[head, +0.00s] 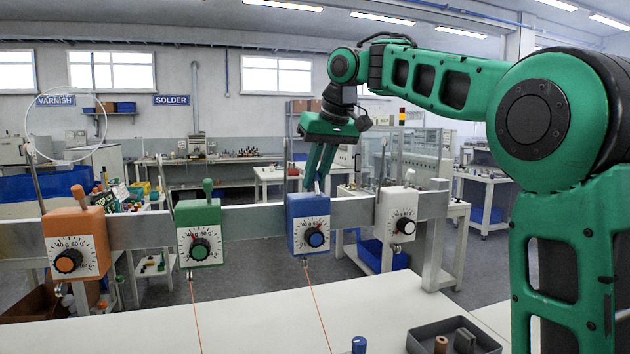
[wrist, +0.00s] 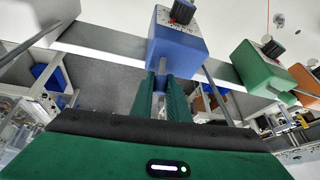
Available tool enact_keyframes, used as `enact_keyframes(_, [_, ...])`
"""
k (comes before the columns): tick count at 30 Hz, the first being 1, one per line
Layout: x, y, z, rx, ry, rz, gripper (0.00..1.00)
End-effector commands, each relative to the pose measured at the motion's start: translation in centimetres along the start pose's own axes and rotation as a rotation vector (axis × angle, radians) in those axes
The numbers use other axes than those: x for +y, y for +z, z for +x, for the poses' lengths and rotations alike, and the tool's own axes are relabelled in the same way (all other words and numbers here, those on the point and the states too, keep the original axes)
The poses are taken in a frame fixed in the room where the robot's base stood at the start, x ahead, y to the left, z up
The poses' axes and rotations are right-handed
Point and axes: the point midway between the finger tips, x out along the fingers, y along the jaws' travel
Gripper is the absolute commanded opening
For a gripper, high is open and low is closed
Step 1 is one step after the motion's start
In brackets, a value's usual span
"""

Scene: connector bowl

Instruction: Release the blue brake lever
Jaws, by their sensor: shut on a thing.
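The blue tensioner box (head: 308,222) hangs on the grey rail, with a dial and a blue knob on its front. It also shows at the top middle of the wrist view (wrist: 176,38). Its blue brake lever (head: 309,184) stands at the top of the box, largely hidden by the fingers. My gripper (head: 320,176) reaches down from above and is shut on the lever. In the wrist view the two green fingers of my gripper (wrist: 163,103) lie on either side of the lever, just above the box.
An orange box (head: 77,243), a green box (head: 199,232) and a white box (head: 396,217) share the rail (head: 256,220). Thin upright rods stand near them. Orange threads run down over the white table (head: 250,300). A grey tray (head: 454,339) holds small parts.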

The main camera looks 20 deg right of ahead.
Motion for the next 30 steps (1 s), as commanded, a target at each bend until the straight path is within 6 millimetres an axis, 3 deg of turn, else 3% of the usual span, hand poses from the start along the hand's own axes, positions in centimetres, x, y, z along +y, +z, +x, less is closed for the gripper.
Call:
enact_keyframes(20, [-0.1, 0.9, -0.7, 0.216, 0.030, -0.029, 0.00])
enact_keyframes(30, [-0.1, 1.9, -1.1, 0.431, 0.063, -0.058, 0.00])
